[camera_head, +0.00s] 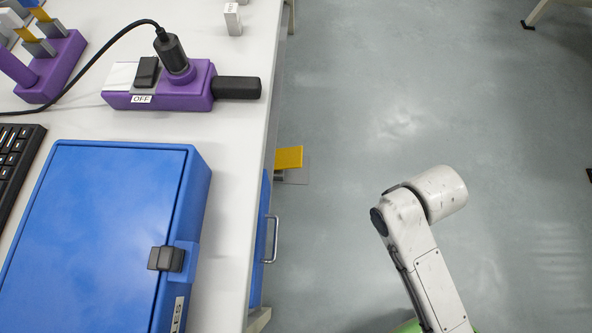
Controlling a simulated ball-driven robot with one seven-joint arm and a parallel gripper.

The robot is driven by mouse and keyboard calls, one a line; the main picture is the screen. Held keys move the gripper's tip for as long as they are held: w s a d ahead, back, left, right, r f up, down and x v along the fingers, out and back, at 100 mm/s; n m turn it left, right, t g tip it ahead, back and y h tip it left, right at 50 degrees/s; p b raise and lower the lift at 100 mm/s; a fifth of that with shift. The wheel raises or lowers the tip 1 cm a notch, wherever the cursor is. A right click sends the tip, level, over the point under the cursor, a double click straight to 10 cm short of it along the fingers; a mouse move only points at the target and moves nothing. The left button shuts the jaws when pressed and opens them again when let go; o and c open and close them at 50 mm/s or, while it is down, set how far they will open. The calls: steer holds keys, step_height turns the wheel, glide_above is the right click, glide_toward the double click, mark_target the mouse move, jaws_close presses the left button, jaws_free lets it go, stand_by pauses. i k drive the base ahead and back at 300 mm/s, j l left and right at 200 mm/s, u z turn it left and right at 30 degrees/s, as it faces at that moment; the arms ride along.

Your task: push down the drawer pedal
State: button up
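The drawer pedal is most likely the yellow flat piece (288,157) low beside the table's right edge, near the floor; its left part is hidden under the table. A blue drawer front (260,240) with a metal handle (272,240) shows under the table edge, nearer than the pedal. My arm stands over the floor to the right of the drawer and pedal, apart from both. Its gripper is not visible; only pale arm links show.
The white table (232,150) fills the left side. On it are a closed blue case (100,230) with a black latch, a purple power strip (180,97) labelled OFF, a black keyboard (14,160) and a purple holder (60,65). The grey floor (420,90) between table and arm is clear.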

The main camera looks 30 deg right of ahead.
mark_target(289, 158)
steer(key=k, duration=0.15)
steer(key=i+l+u, duration=0.1)
steer(key=i+l, duration=0.25)
steer(key=i, duration=0.15)
steer(key=i+l+u, duration=0.1)
steer(key=i+l, duration=0.25)
steer(key=i, duration=0.1)
